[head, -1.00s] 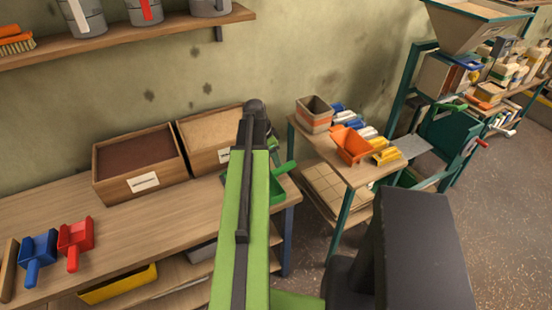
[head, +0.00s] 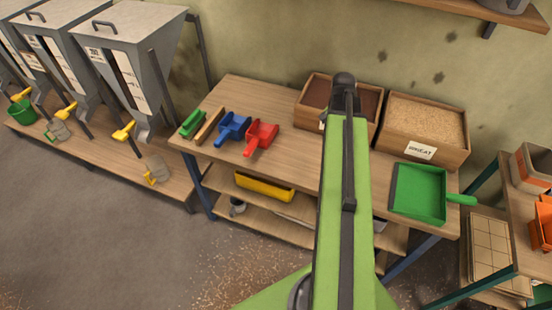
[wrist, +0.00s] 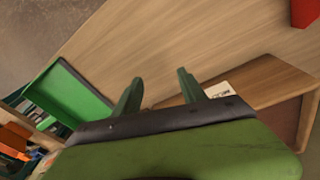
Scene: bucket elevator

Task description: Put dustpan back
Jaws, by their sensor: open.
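The green dustpan (head: 420,196) lies on the right end of the wooden workbench (head: 285,160), in front of the grain box, its handle pointing right past the bench end. It also shows at the left of the wrist view (wrist: 75,97), beside my gripper and apart from it. My gripper (wrist: 160,88) is open and empty, with its two green fingers spread above the bench top. In the head view my green arm hides the gripper and the middle of the bench.
Two wooden boxes (head: 420,148) stand at the bench's back. Blue (head: 233,127) and red scoops (head: 262,136) and a green brush-like item (head: 193,123) lie at its left. Grey hoppers (head: 130,60) stand farther left. A small table (head: 525,200) with orange bins is at right. Floor is clear front left.

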